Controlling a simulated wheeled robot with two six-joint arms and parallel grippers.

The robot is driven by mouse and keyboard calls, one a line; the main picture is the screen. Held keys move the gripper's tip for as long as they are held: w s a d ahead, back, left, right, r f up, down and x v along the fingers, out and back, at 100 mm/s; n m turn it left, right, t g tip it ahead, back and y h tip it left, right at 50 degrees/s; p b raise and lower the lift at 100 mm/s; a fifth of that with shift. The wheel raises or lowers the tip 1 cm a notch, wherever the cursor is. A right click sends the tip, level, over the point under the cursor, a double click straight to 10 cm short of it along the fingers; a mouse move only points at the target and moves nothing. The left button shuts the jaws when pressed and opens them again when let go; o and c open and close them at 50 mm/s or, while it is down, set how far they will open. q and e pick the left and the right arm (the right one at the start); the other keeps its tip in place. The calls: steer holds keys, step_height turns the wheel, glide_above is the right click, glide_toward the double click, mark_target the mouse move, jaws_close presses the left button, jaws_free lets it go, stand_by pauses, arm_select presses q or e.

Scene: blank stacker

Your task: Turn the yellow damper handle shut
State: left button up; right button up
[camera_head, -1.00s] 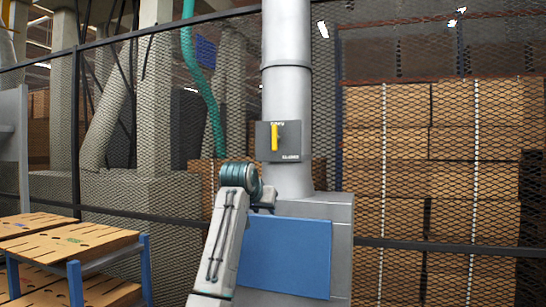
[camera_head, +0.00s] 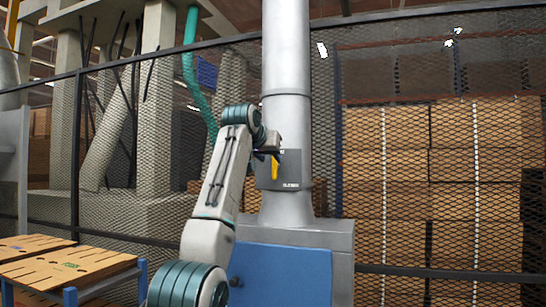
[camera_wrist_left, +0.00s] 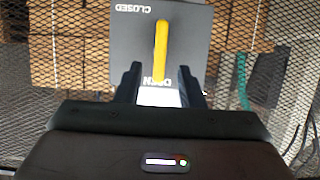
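The yellow damper handle (camera_head: 275,169) sits on a dark grey plate (camera_head: 292,180) on the silver duct. In the left wrist view the plate (camera_wrist_left: 192,45) appears upside down, with CLOSED at upper left and OPEN at the bottom. There the yellow handle (camera_wrist_left: 161,45) lies straight, one end by the OPEN label. My left gripper (camera_head: 270,150) is at the upper part of the plate, partly covering it. In the wrist view the left gripper (camera_wrist_left: 160,69) is open, with a finger on each side of the handle's OPEN end and visible gaps. My right gripper is not in view.
The silver duct (camera_head: 286,60) rises from a grey cabinet with a blue panel (camera_head: 285,275). Mesh fencing stands behind, with stacked cardboard (camera_head: 450,190) beyond it at right. A blue-framed rack with flat boards (camera_head: 70,268) stands at lower left.

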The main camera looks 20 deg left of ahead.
mark_target(274, 162)
arm_select(q)
steer(key=p+x, duration=0.1)
steer(key=x, duration=0.2)
steer(key=shift+w, duration=0.3)
steer(key=shift+w+f+p, duration=0.2)
steer(key=shift+w+p, duration=0.1)
steer(key=shift+c, duration=0.4)
jaws_close()
